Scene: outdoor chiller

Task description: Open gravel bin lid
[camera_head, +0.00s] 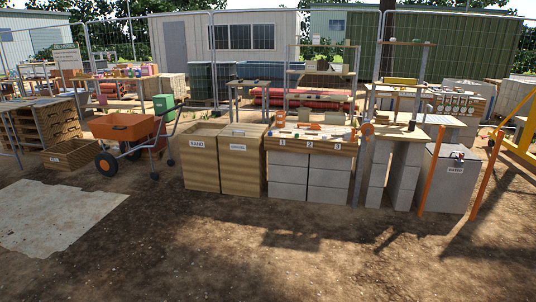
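The gravel bin (242,173) is a wooden box in the middle of the view, a little left of centre. Its small white label is too small to read with certainty. It stands directly to the right of a matching wooden bin labelled SAND (201,170). The top of the gravel bin looks flat and tan, but I cannot tell clearly how its lid sits. Neither of my grippers shows in the view.
A wheelbarrow with an orange tray (122,127) stands left of the bins. A block-built workbench (309,176) adjoins them on the right. Farther right are a grey bin (448,185) and orange posts (433,170). Bare dirt in front is open; a pale sheet (50,212) lies left.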

